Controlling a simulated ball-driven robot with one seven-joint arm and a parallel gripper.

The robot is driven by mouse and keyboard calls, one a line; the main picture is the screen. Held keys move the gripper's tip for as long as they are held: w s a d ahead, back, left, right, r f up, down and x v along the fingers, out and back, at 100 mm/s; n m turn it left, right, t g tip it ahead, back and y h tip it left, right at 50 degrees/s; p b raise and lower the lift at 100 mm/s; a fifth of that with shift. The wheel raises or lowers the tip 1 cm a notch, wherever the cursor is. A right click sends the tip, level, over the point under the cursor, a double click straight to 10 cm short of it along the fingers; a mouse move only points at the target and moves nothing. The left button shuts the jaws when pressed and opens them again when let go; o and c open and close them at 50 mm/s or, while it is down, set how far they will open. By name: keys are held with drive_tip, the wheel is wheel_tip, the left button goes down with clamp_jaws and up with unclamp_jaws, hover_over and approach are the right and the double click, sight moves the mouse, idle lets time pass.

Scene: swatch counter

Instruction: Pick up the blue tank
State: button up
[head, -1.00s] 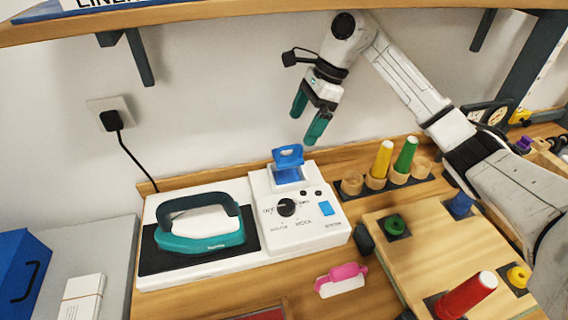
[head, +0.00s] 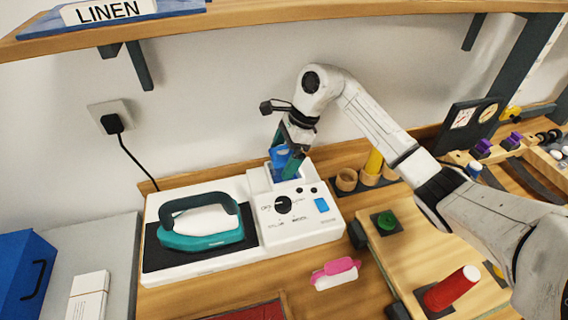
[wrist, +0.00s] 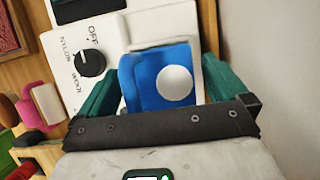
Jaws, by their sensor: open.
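The blue tank (head: 280,157) sits upright in the back of the white iron station (head: 315,229), behind its dial. My gripper (head: 286,160) is lowered over the tank, with its green fingers on either side of it. In the wrist view the blue tank (wrist: 160,78), with a round white spot on it, lies between the two open fingers of my gripper (wrist: 156,88). I cannot tell whether either finger touches it. The tank's lower part is hidden in the station.
A teal iron (head: 203,222) rests on the station's black pad, left of the tank. Wooden cups and a yellow cone (head: 374,161) stand to the right. A wall lies close behind, and a shelf (head: 300,14) hangs above. A pink-handled brush (head: 336,272) lies in front.

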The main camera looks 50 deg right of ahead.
drive_tip(key=c, duration=1.2)
drive_tip(key=shift+c, duration=0.2)
